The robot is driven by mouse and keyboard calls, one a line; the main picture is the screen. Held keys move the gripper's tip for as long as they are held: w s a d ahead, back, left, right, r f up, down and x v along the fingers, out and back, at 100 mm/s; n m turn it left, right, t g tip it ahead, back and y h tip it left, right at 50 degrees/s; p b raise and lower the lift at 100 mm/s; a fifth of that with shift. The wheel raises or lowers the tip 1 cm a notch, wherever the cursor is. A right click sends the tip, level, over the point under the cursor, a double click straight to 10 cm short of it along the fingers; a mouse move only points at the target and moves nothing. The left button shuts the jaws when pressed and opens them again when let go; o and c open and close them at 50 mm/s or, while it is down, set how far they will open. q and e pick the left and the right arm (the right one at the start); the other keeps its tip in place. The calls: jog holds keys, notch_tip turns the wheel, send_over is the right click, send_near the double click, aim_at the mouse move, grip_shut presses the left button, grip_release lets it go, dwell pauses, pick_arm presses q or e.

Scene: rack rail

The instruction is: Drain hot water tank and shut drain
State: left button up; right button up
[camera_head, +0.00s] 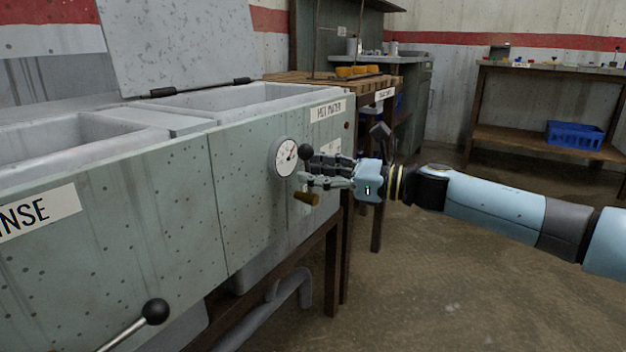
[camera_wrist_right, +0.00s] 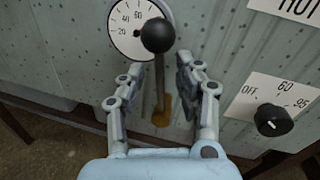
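The hot water tank (camera_head: 245,160) is a grey-green speckled metal trough with a HOT WATER label (camera_head: 328,110) and an open top. A lever with a black ball knob (camera_head: 305,151) stands roughly upright on its front, above a brass-coloured drain spout (camera_head: 306,199). In the right wrist view the black knob (camera_wrist_right: 158,35) and the brass piece (camera_wrist_right: 162,110) show again. My right gripper (camera_head: 311,170) is at the lever. Its fingers (camera_wrist_right: 160,68) are apart, one on each side of the lever rod; I cannot tell whether they touch it. My left gripper is not in view.
A round dial gauge (camera_head: 285,157) sits just behind the lever. A black OFF/60/95 knob (camera_wrist_right: 273,120) is to the right. The rinse tank's black-knobbed lever (camera_head: 155,311) is at lower left. A raised lid (camera_head: 180,40) stands behind. The floor at right is clear.

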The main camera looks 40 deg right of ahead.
jog(key=shift+w+a, duration=0.15)
jog(key=shift+w, duration=0.1)
grip_shut()
dwell(0.4)
